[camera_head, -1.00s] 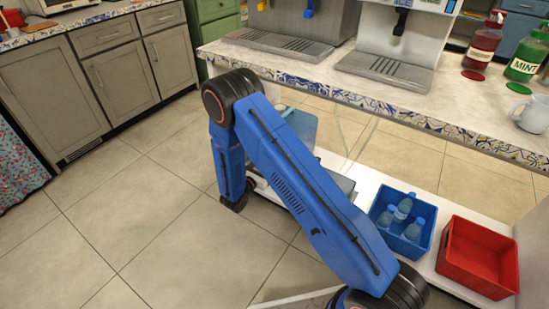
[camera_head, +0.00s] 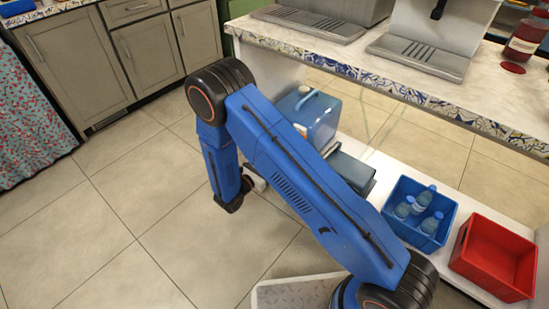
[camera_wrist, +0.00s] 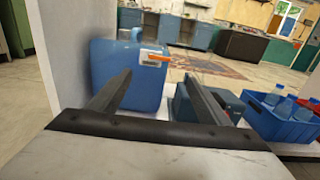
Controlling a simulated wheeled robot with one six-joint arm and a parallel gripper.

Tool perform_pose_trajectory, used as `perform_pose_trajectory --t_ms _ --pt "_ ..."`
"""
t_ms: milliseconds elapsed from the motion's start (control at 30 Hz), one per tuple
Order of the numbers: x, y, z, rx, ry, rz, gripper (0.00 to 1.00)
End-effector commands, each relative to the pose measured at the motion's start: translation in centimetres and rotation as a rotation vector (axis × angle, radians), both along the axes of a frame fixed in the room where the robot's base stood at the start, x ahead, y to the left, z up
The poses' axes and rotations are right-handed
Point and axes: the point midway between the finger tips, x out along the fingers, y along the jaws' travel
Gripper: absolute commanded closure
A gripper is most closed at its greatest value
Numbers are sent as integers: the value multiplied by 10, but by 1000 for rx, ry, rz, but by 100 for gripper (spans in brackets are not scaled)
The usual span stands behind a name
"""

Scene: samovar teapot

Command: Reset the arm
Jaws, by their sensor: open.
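My arm is bent across the middle of the head view, its blue links hanging over the floor beside the counter. My gripper (camera_wrist: 155,95) is open in the wrist view, its two dark fingers apart with nothing held between them. It faces the lower shelf under the counter. A blue water jug (camera_wrist: 128,75) stands beyond the left finger; it also shows behind my arm in the head view (camera_head: 312,115). A dark teal box (camera_wrist: 205,103) is beyond the right finger and partly hidden by it. In the head view the gripper itself is hidden or too small to tell.
A blue crate (camera_head: 446,228) with several water bottles and a red empty crate (camera_head: 497,258) sit on the low white shelf at right. The counter (camera_head: 335,57) with drink machines overhangs the shelf. Open tiled floor (camera_head: 150,225) lies left of my arm.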

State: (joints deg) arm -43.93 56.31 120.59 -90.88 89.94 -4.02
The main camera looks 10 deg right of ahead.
Motion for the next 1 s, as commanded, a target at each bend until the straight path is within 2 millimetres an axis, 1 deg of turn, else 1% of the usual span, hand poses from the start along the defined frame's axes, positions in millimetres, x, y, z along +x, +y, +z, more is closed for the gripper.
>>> perform_pose_trajectory --t_ms 367,467,567,733,1000 --pt "0 0 0 0 0 0 29" --pt "1 -4 5 9 -4 -13 29" --pt "1 -15 21 36 -15 -54 29" --pt "-4 -50 64 122 -48 -179 29" --pt "-27 -108 128 285 -104 -391 29"
